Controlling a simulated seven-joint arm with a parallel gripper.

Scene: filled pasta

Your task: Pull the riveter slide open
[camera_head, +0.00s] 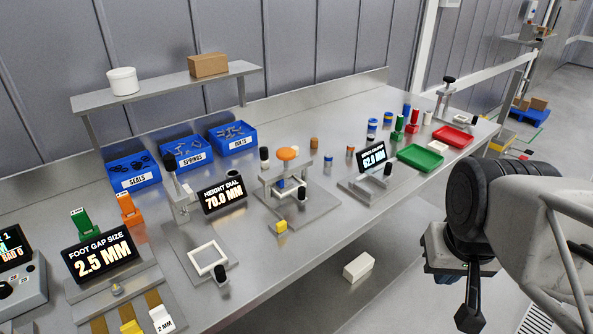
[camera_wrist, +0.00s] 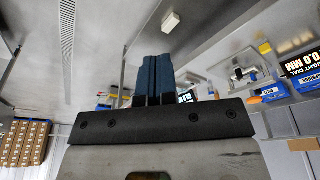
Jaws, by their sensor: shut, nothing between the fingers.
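The station with an orange knob (camera_head: 288,154) on a raised metal bridge, at the middle of the bench, looks like the riveter; no label confirms this. A flat plate lies under it, and a black handle (camera_head: 302,194) stands at its front right. Which part is the slide is hard to tell. My gripper (camera_head: 468,319) hangs at the lower right in the head view, off the bench front and well apart from the station. In the wrist view my gripper's dark blue fingers (camera_wrist: 152,75) are together with nothing between them.
A height display (camera_head: 224,194) and white frame (camera_head: 207,259) stand left of the station; a second display (camera_head: 372,158) stands right. Blue bins (camera_head: 132,172) line the back. Green (camera_head: 420,158) and red trays (camera_head: 453,138) lie farther right. A white block (camera_head: 358,267) sits below the bench top.

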